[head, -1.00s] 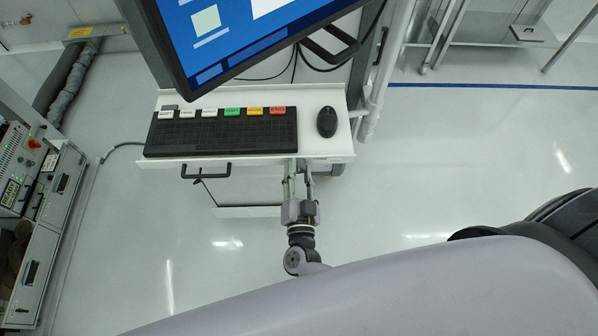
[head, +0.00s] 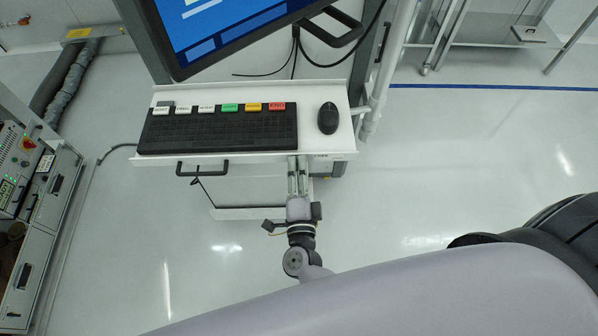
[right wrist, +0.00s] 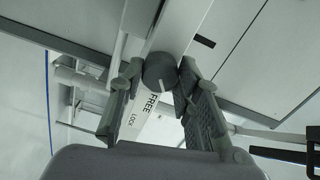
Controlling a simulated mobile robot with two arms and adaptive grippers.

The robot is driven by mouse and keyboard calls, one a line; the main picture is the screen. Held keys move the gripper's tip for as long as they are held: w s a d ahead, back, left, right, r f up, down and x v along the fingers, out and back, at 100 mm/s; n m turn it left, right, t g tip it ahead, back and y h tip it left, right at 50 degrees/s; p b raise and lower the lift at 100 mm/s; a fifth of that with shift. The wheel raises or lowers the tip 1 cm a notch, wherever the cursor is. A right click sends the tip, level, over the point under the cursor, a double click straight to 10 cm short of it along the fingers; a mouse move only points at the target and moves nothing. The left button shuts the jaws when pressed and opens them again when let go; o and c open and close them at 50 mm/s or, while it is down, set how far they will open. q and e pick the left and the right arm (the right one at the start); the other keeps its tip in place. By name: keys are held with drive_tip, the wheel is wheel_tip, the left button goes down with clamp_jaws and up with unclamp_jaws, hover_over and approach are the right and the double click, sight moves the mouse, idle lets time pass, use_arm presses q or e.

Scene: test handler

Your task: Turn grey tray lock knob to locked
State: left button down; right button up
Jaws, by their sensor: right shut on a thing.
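The grey lock knob (right wrist: 160,72) is round and dark, and shows in the right wrist view between the two fingers of my right gripper (right wrist: 163,80). My right gripper is shut on the knob. In the head view, the same gripper (head: 298,162) reaches up to the front edge of the white keyboard tray (head: 322,148); the knob is hidden there. My left gripper is not in view.
A black keyboard (head: 215,135) with coloured labels and a mouse (head: 328,118) lie on the tray. A monitor (head: 230,30) hangs above. A black handle (head: 203,170) sits under the tray front, left of my gripper. The floor around is clear.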

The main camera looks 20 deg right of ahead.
drive_tip(key=shift+m+b, duration=1.8)
drive_tip(key=shift+m, duration=1.8)
drive_tip(key=o, duration=1.1)
drive_tip(key=shift+o, duration=0.2)
